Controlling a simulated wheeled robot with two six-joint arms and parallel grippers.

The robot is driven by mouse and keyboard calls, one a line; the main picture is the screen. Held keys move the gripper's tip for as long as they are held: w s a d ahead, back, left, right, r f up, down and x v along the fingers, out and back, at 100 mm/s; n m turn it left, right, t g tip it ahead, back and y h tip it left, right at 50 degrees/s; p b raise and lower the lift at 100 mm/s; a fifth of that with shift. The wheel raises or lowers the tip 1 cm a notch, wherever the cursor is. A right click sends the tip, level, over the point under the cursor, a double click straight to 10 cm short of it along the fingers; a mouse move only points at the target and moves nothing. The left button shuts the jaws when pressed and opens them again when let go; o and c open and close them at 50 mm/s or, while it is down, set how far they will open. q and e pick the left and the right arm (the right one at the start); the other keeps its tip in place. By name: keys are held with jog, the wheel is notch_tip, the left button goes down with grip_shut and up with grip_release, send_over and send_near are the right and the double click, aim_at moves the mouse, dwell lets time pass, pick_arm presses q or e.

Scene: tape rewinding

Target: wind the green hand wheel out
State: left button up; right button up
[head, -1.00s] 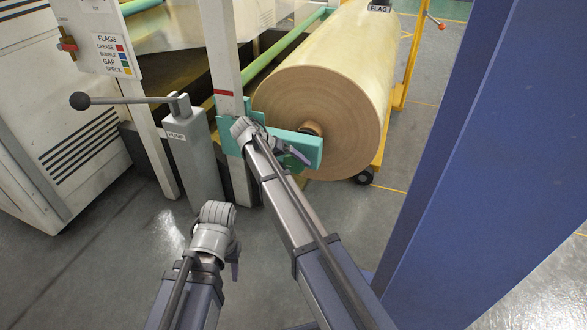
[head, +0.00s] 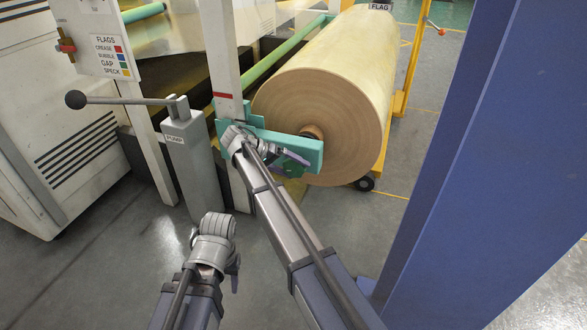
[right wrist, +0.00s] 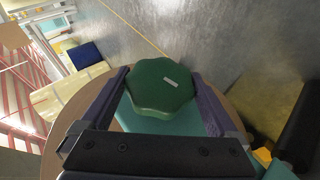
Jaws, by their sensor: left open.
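The green hand wheel (right wrist: 160,88) has a lobed rim and a small pale label; it shows in the right wrist view. My right gripper (right wrist: 161,74) has one purple finger on each side of it, close to its rim; I cannot tell whether they press on it.
A large tan roll (head: 330,110) lies behind the bracket. A grey pump post (head: 190,165) with a ball-ended lever (head: 130,100) stands to the left. A blue column (head: 480,150) fills the right. A white post (head: 220,50) rises beside the bracket. Floor is clear in front.

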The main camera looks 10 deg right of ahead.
jog(key=shift+o, duration=0.2)
jog(key=shift+a, duration=0.1)
jog(key=shift+a+r, duration=0.15)
jog(key=shift+r, duration=0.05)
jog(key=p+v, duration=0.5)
jog(key=v, duration=0.2)
jog(key=shift+a+r, duration=0.1)
